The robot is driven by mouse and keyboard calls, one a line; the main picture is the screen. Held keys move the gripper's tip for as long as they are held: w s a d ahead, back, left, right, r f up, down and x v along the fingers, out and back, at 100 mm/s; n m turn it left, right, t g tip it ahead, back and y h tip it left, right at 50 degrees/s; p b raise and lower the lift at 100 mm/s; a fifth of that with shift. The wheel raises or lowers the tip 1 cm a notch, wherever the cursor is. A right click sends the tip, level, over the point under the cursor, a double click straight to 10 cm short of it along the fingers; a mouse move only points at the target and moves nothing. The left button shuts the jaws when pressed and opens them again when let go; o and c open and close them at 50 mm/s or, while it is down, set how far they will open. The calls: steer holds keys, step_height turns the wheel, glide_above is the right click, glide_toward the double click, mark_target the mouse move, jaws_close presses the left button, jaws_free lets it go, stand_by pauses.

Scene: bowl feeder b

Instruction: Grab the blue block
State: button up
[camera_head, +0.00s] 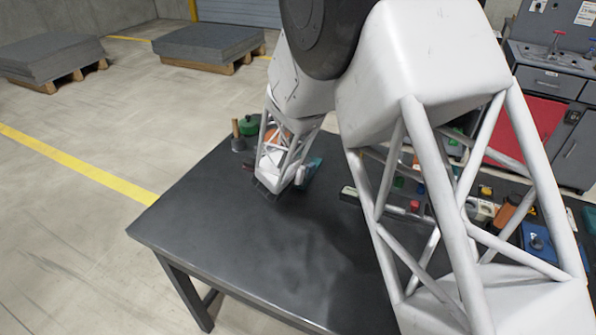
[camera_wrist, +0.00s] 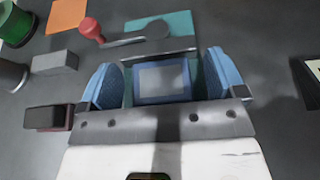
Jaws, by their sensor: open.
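The blue block (camera_wrist: 163,80) lies between the two blue-padded fingers of my gripper (camera_wrist: 160,72) in the wrist view. It has a greyish square top and blue edges. A gap shows at the right finger; the left finger is very close to the block, and I cannot tell whether they touch. The fingers are open around it. In the head view my gripper (camera_head: 270,190) is low over the dark table (camera_head: 215,235), and the block is hidden there by my arm.
Close ahead are a teal flat piece (camera_wrist: 172,24) and a red-knobbed lever (camera_wrist: 92,28). A grey block (camera_wrist: 55,62), a dark red box (camera_wrist: 45,117) and a green cylinder (camera_wrist: 17,24) stand left. The table's front left is clear. Several small parts lie right.

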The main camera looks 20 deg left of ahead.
stand_by(0.3)
steer(key=c, duration=1.1)
steer(key=shift+r, duration=0.2)
steer(key=shift+c, duration=0.2)
steer(key=shift+r, duration=1.4)
steer(key=shift+s+d+r, duration=0.2)
steer(key=shift+s+r, duration=0.05)
steer(key=s+d+r, duration=0.1)
steer(key=s+d, duration=0.8)
steer(key=s, duration=0.3)
steer(key=shift+d+r, duration=0.2)
steer(key=shift+s, duration=0.1)
